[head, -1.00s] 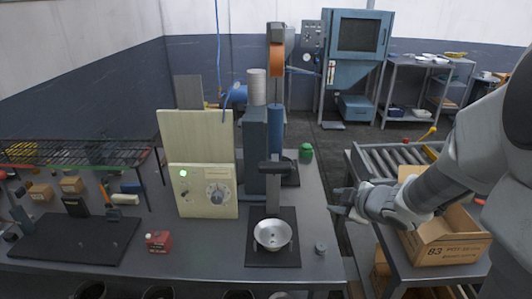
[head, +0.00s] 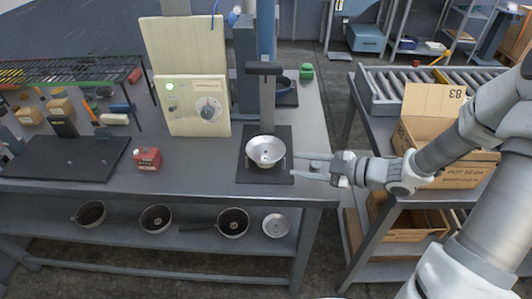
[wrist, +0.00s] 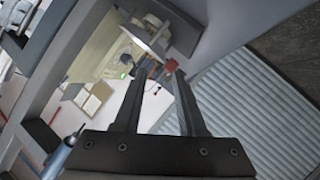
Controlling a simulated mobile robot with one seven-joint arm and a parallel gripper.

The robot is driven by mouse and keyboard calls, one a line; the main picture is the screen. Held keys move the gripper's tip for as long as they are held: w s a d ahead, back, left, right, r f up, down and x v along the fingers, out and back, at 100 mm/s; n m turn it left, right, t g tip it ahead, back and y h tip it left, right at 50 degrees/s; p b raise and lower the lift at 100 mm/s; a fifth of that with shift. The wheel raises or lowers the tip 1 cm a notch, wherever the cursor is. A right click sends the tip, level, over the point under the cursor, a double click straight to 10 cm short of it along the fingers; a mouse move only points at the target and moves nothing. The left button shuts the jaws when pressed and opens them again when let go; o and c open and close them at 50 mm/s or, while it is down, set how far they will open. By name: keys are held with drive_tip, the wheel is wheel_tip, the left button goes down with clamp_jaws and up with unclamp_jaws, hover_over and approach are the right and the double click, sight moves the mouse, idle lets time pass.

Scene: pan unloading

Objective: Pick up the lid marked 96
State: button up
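A round silver lid-like disc (head: 276,225) lies on the lower shelf under the bench, at the right end of a row of dark pans. No 96 can be read on it at this size. A shiny silver bowl-shaped piece (head: 265,151) sits on the dark plate of the press on the bench top. My gripper (head: 297,167) is open, pointing left above the bench's right end, just right of this piece. The wrist view shows its two fingers (wrist: 158,72) apart with nothing held between them.
Several dark pans, one of them a handled pan (head: 233,222), stand on the lower shelf. A small red box (head: 147,159) is on the bench. Right of the bench, a roller conveyor (head: 410,85) and an open cardboard box (head: 445,165) stand near my arm.

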sight(267, 162)
drive_tip(key=x, duration=0.7)
drive_tip(key=s+b+x, duration=0.1)
drive_tip(key=shift+w+a, duration=0.15)
drive_tip(key=shift+a, duration=0.3)
drive_tip(key=shift+w+a, duration=0.2)
drive_tip(key=shift+a, duration=0.15)
clamp_jaws()
drive_tip(key=shift+d+f, duration=0.1)
drive_tip(key=shift+f, duration=0.05)
idle(0.5)
